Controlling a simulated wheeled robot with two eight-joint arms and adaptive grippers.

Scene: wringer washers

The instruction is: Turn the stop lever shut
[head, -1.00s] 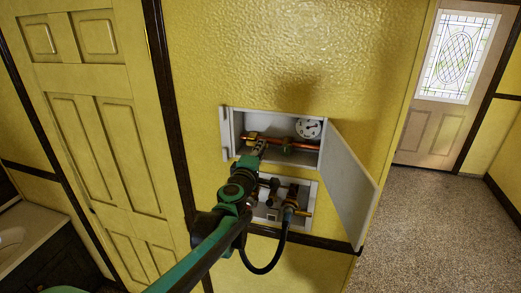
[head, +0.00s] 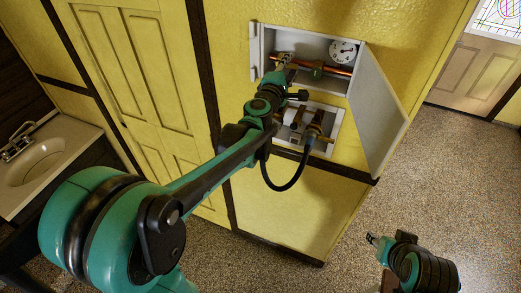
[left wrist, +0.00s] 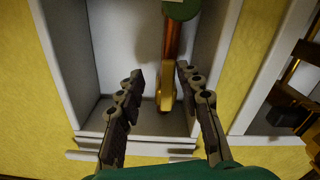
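An open white wall box (head: 256,50) holds a copper pipe (head: 342,71) with a green-bodied fitting (head: 317,70). My left gripper (head: 283,60) is inside the box's left part, over the pipe's left end. In the left wrist view, the left gripper (left wrist: 156,82) is open, its fingers on either side of a brass piece (left wrist: 165,92) at the end of the copper pipe (left wrist: 172,42); no contact shows. I cannot tell whether this piece is the stop lever. The green fitting (left wrist: 182,9) is at the top edge. My right gripper (head: 374,240) is low at right, far from the box; its opening is unclear.
A round gauge (head: 343,51) is at the box's right. Its white door (head: 380,108) stands open to the right. A lower recessed panel (head: 334,122) holds valves and a dark hose (head: 284,188). A sink (head: 45,160) is at left; the floor at right is clear.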

